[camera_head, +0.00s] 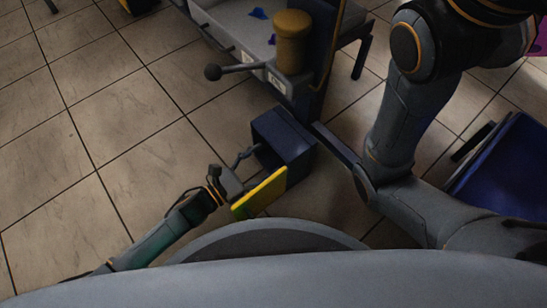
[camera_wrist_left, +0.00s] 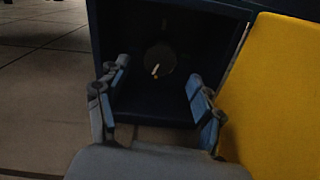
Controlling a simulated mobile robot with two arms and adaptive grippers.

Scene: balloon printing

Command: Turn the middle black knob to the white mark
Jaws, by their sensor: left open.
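A round dark knob (camera_wrist_left: 159,58) with a short pale line on its face shows inside a dark blue box (camera_wrist_left: 227,25) in the left wrist view. It is the only knob I can make out, and the box's inside is dark. In the head view the box (camera_head: 284,135) stands low on the machine, and its knob is hidden. My left gripper (camera_wrist_left: 158,100) is open and empty at the box's opening. Its fingers are spread to both sides below the knob, apart from it. In the head view my left gripper (camera_head: 232,183) is beside the box. My right gripper is out of view.
A yellow door (camera_head: 260,194) stands open at the box, close to the right of my left gripper in the wrist view (camera_wrist_left: 275,95). A blue bin (camera_head: 505,165) is at right. Tiled floor at left is clear.

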